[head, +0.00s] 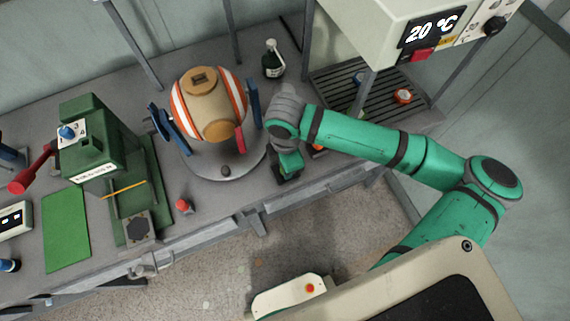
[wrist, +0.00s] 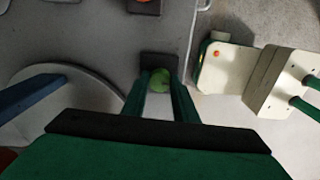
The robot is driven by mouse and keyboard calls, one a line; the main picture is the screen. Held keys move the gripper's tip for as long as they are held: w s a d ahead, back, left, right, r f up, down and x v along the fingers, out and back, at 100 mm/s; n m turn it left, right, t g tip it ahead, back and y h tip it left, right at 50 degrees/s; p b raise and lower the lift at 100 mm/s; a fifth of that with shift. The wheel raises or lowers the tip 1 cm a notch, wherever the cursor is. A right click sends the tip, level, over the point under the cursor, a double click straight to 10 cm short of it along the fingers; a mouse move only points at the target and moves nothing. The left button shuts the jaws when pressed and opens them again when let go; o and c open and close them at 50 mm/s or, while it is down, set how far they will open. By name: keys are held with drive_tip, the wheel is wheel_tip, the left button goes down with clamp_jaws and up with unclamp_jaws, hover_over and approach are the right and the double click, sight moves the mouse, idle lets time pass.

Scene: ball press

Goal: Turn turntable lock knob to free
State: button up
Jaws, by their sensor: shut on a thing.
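My gripper (head: 286,177) points down at the table just right of the round grey turntable (head: 200,165). In the wrist view the two green fingers of my gripper (wrist: 161,88) are closed around a small round green thing (wrist: 160,79) at a dark block (wrist: 158,59). This appears to be the lock knob, beside the turntable (wrist: 107,92); its pointer or marking cannot be read. In the head view the knob is hidden by my gripper. An orange-and-white striped barrel (head: 207,100) is mounted above the turntable between blue uprights.
A green press (head: 90,140) with a red lever stands at the left. A red button (head: 183,205) is near the front edge. A dark bottle (head: 272,62) stands behind, and a slatted rack (head: 385,105) lies under the temperature box (head: 395,40) at the right.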

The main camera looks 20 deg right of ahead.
drive_tip(key=shift+n, duration=0.3)
idle(0.4)
drive_tip(key=o, duration=1.1)
drive_tip(key=shift+c, duration=0.2)
drive_tip(key=shift+r, duration=0.1)
wheel_tip(320, 180, up, 11)
drive_tip(key=shift+s+f, duration=0.15)
drive_tip(key=shift+f, duration=0.05)
